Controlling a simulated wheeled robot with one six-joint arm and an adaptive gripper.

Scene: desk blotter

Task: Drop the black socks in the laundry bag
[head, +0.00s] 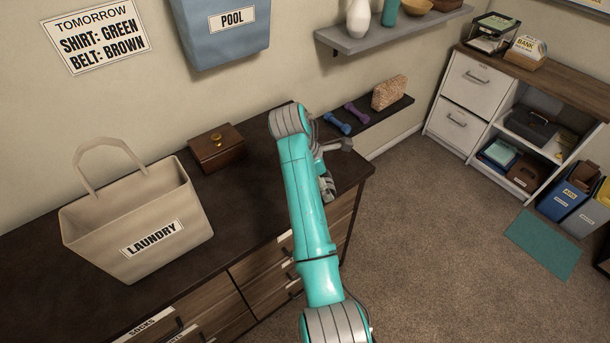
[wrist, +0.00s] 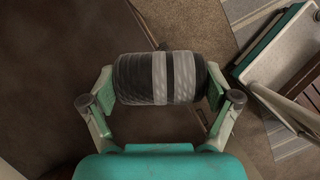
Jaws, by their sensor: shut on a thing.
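The black socks (wrist: 185,77) are a dark rolled bundle with pale grey bands in the wrist view. My gripper (wrist: 160,86) is shut on the bundle, one finger at each end. In the head view my gripper is mostly hidden behind my teal arm, above the right end of the dresser top. The laundry bag (head: 90,228) is a beige open-topped bag with a raised handle and a LAUNDRY label. It stands upright on the dresser, well to the left of my gripper. Its inside is mostly hidden in the head view.
A brown wooden box (head: 217,150) sits on the dresser top (head: 245,205) between the bag and my arm. A blue POOL bag (head: 222,45) hangs on the wall above. A low dark shelf (head: 375,118) with dumbbells is beyond the dresser's right end.

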